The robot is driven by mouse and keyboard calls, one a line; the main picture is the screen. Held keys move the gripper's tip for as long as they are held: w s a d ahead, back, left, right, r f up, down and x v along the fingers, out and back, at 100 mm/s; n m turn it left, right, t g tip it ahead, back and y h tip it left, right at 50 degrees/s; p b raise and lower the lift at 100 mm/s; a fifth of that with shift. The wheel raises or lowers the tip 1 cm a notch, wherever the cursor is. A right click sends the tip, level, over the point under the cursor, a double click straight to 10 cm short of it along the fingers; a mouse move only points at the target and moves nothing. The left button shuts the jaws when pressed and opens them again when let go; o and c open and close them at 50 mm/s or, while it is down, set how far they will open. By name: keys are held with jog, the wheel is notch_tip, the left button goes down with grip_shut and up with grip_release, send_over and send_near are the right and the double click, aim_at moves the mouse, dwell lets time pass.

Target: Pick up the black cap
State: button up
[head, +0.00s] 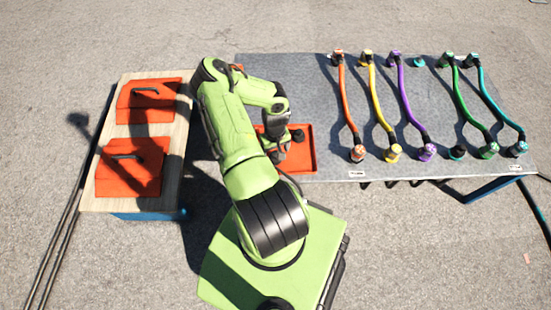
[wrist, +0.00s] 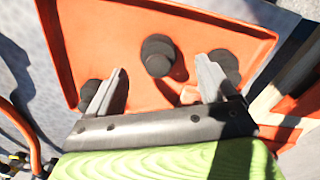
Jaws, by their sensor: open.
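An orange tray (head: 306,162) lies on the grey table, and it fills much of the wrist view (wrist: 215,25). A round black cap (wrist: 157,54) with a raised top sits in the tray, roughly between and beyond my fingertips. A second dark round cap (wrist: 226,66) is partly behind my right finger, and a third (wrist: 89,92) is partly behind my left finger. In the head view one black cap (head: 298,135) shows in the tray; my arm hides part of it. My gripper (wrist: 160,66) is open over the tray, with nothing between its fingers. It also shows in the head view (head: 277,156).
Orange, yellow, purple, green and teal cables (head: 347,100) lie across the grey table (head: 300,80) to the right, with connectors at their ends. Left stands a wooden-topped bench (head: 124,201) with two orange covers (head: 130,170) with handles.

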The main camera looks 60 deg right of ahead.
aim_at(275, 153)
notch_tip(275, 153, down, 5)
jog(key=shift+s+r+b, duration=0.1)
jog(key=shift+r+b, duration=0.1)
jog(key=shift+b, duration=0.65)
jog(key=shift+r, duration=0.15)
jog(key=c, duration=1.2)
